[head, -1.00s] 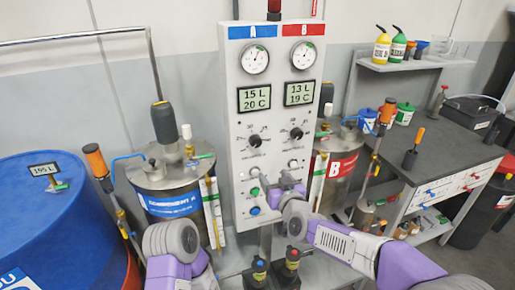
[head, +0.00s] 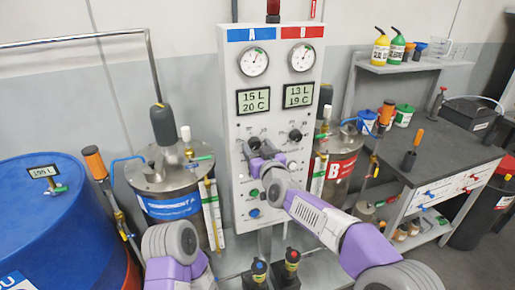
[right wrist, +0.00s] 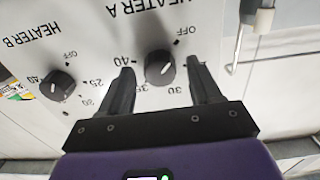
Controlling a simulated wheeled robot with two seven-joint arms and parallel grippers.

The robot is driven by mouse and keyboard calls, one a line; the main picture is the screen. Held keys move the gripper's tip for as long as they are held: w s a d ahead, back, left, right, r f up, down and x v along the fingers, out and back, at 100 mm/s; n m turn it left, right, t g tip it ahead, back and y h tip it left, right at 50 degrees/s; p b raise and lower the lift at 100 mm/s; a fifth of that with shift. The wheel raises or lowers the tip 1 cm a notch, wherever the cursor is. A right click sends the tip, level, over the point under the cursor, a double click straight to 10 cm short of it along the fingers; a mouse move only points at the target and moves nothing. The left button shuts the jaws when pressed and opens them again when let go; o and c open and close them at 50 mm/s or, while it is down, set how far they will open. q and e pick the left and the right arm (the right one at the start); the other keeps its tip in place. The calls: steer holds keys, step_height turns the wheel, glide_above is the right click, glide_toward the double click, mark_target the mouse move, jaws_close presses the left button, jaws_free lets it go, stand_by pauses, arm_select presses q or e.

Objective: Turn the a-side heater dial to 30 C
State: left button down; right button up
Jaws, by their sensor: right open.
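The a-side heater dial (right wrist: 160,67) is a black knob on the white control panel (head: 230,105), seen upside down in the right wrist view under "HEATER A". A white mark shows on its face; I cannot read its exact setting. Marks for OFF, 40, 35 and 30 show around it. My right gripper (right wrist: 159,68) is open, with one finger on each side of the knob; contact is not visible. In the head view my right gripper (head: 261,151) partly covers this dial. The A display (head: 254,99) reads 15 L, 20 C. My left gripper is out of view.
The heater B dial (head: 295,135) sits beside it on the panel. Below are small buttons, including a blue one (head: 254,213). Steel tanks (head: 165,180) stand either side, with a blue drum (head: 50,230) at far left and a workbench (head: 450,150) at right.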

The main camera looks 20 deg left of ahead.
steer(key=c, duration=1)
steer(key=shift+c, duration=0.2)
steer(key=m+b, duration=0.1)
steer(key=m, duration=0.4)
steer(key=shift+m+b, duration=0.35)
steer(key=shift+m, duration=0.05)
steer(key=m+b, duration=0.1)
steer(key=m, duration=0.5)
steer(key=m+b, duration=0.1)
steer(key=m, duration=0.5)
steer(key=shift+m+b, duration=0.3)
steer(key=shift+b, duration=0.05)
steer(key=m+b, duration=0.1)
steer(key=m, duration=0.4)
steer(key=shift+m, duration=0.3)
